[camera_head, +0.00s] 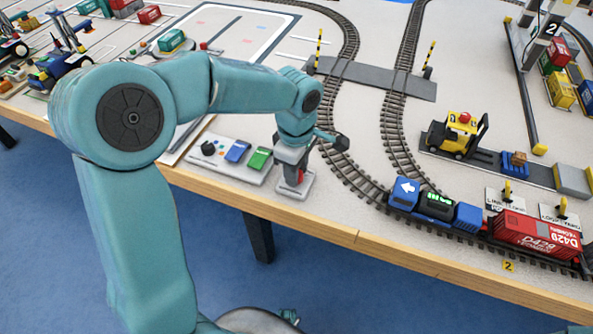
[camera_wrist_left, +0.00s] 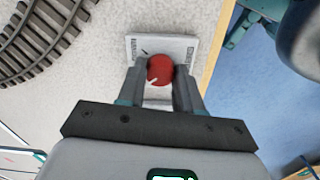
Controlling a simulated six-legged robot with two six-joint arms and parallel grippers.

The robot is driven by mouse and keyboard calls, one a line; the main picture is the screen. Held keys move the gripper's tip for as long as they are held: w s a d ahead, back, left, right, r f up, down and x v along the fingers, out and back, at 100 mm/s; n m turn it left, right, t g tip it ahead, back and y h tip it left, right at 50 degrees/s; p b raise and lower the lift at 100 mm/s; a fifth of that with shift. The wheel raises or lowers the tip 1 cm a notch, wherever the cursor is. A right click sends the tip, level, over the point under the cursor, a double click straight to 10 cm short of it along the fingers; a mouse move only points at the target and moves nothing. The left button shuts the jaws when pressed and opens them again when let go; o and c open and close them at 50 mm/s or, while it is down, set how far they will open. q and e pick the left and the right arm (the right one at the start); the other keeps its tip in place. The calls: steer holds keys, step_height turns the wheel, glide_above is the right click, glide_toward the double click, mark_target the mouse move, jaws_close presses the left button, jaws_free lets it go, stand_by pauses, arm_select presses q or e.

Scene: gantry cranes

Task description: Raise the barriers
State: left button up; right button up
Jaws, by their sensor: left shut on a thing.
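A red knob (camera_wrist_left: 160,70) with a pale pointer mark sits on a small grey plate (camera_wrist_left: 136,47) with printed labels, too small to read. In the wrist view my left gripper (camera_wrist_left: 160,78) is shut on the knob, one finger on each side. In the head view the left gripper (camera_head: 296,174) points down over the plate (camera_head: 293,193) at the table's front edge, and only a bit of red shows. Two yellow-and-black barrier poles, the left one (camera_head: 319,46) and the right one (camera_head: 430,56), stand nearly upright beside the grey track crossing (camera_head: 372,77).
Left of the plate is a control panel (camera_head: 223,158) with a black knob and blue and green switches. A blue locomotive (camera_head: 437,205) and red wagon (camera_head: 530,237) stand on the front track. A yellow forklift (camera_head: 459,136) stands behind them.

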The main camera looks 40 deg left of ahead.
arm_select(q)
steer(key=shift+a+n, duration=0.1)
steer(key=shift+n, duration=0.5)
steer(key=shift+r, duration=0.1)
steer(key=o, duration=1)
steer(key=shift+o, duration=0.2)
step_height(320, 180, up, 16)
steer(key=p, duration=0.3)
steer(key=shift+r, duration=0.15)
steer(key=shift+s, duration=0.1)
